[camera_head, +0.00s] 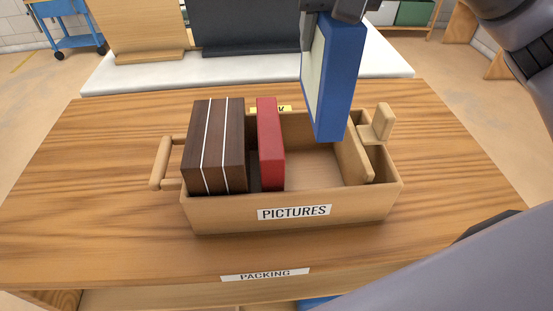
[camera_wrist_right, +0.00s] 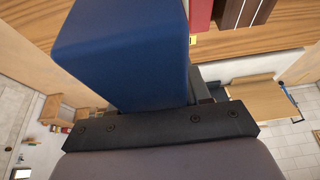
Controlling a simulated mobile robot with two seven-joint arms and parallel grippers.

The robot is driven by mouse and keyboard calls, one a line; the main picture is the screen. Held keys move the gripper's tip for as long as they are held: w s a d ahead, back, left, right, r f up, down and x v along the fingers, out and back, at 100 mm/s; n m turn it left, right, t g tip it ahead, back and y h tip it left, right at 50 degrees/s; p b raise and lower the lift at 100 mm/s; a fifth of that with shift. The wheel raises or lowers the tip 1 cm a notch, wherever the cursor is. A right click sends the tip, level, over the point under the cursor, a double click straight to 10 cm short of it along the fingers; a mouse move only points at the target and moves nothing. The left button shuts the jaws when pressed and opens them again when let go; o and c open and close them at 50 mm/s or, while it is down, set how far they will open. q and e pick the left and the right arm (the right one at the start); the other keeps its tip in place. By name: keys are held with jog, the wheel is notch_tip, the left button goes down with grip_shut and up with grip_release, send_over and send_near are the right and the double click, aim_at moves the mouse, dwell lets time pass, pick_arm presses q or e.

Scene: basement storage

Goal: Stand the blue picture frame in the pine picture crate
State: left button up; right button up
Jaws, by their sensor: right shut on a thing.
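The blue picture frame (camera_head: 340,80) hangs upright from my right gripper (camera_head: 342,8), which is shut on its top edge. Its pale face (camera_head: 313,70) is turned left. The pine picture crate (camera_head: 350,208) stands on the wooden table with a PICTURES label in front. The frame's lower end shows over the crate's open gap, between a red frame (camera_head: 270,145) and a slanted wooden divider (camera_head: 353,150). I cannot tell whether it is below the rim. In the right wrist view the blue frame (camera_wrist_right: 125,50) fills the upper left. My left gripper is not in view.
Dark brown frames (camera_head: 214,145) with white lines between them fill the crate's left end. Bare table (camera_head: 90,180) surrounds the crate. A white surface (camera_head: 250,70) lies behind.

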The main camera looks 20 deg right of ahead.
notch_tip(320, 180, down, 20)
jog(key=b, duration=0.6)
jog(key=shift+w, duration=0.35)
jog(key=o, duration=1.3)
jog(key=shift+f, duration=0.1)
